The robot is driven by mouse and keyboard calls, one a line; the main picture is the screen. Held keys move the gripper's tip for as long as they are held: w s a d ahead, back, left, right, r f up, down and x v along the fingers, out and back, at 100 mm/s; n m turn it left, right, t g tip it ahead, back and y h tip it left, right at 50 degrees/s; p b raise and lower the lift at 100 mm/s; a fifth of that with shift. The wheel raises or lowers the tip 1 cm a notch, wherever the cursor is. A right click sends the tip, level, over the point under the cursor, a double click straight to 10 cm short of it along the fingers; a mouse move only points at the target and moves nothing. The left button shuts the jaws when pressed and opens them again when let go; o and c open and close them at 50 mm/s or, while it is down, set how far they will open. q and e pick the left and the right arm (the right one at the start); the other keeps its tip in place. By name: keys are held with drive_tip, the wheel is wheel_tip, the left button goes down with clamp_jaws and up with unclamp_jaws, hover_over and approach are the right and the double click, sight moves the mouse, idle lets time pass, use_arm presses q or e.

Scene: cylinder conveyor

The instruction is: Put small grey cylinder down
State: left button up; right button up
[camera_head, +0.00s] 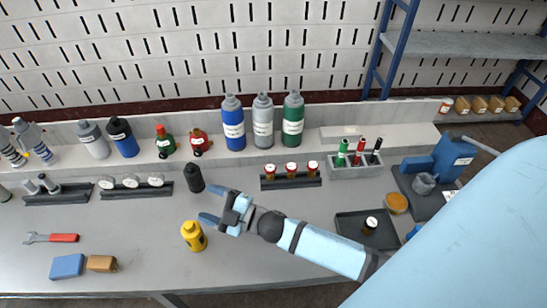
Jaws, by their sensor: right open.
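My right gripper (208,204) is open and empty above the grey table, its fingers pointing left. A small dark grey, nearly black cylinder (194,179) stands upright on the table just beyond the upper fingertip. A yellow bottle (193,237) stands just in front of the lower fingertip. Neither is between the fingers. Two small grey cylinders (47,184) sit in a dark rack (70,196) at the left. I cannot tell which one the task means. My left gripper is not in view.
Blue, grey and green bottles (292,119) stand on the rear ledge. A rack of red-capped jars (291,171) and a marker holder (358,168) are behind my arm. A dark tray (367,231) lies right. A red-handled wrench (62,238) and blue block (67,266) lie left.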

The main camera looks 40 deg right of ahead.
drive_tip(key=s+d+f+m+g+h, duration=0.1)
drive_tip(key=s+d+f+m+h, duration=0.1)
drive_tip(key=s+f+m, duration=0.2)
drive_tip(key=s+d+f+m+g+h, duration=0.2)
drive_tip(key=s+f+m+h, duration=0.1)
drive_tip(key=s, duration=0.4)
drive_tip(key=s+d+f+m+g+h, duration=0.1)
drive_tip(key=s+d+f+m+h, duration=0.1)
drive_tip(key=s+f+m, duration=0.4)
drive_tip(key=shift+s+f+m+g+h, duration=0.15)
drive_tip(key=shift+m+g+h, duration=0.2)
drive_tip(key=shift+h, duration=0.25)
wheel_tip(320, 180, up, 8)
drive_tip(key=p, duration=0.8)
drive_tip(key=shift+d, duration=0.2)
